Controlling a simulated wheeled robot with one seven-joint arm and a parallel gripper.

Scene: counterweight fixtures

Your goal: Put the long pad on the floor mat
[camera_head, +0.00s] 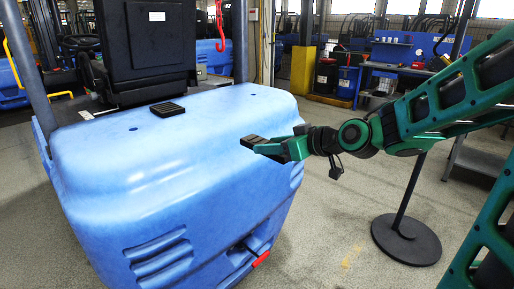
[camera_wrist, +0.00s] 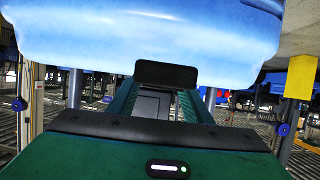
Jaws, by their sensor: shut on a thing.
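My gripper (camera_head: 272,147) is shut on a dark, flat-ended pad, which looks like the long pad (camera_head: 252,141). It is held out beside the right upper edge of the blue counterweight; the exact gap cannot be told. In the wrist view, the long pad (camera_wrist: 165,75) shows as a dark rounded rectangle at the fingertips, seen end on, so its length is hidden. A second black pad (camera_head: 168,108), short and ribbed, lies on top of the counterweight. I cannot make out the floor mat in either view.
The blue counterweight (camera_head: 180,170) of a forklift fills the left, with a black seat (camera_head: 147,45) and uprights behind it. A round black stand base (camera_head: 406,240) is on the floor at right. A blue workbench (camera_head: 395,70) stands at the back. Open floor lies between.

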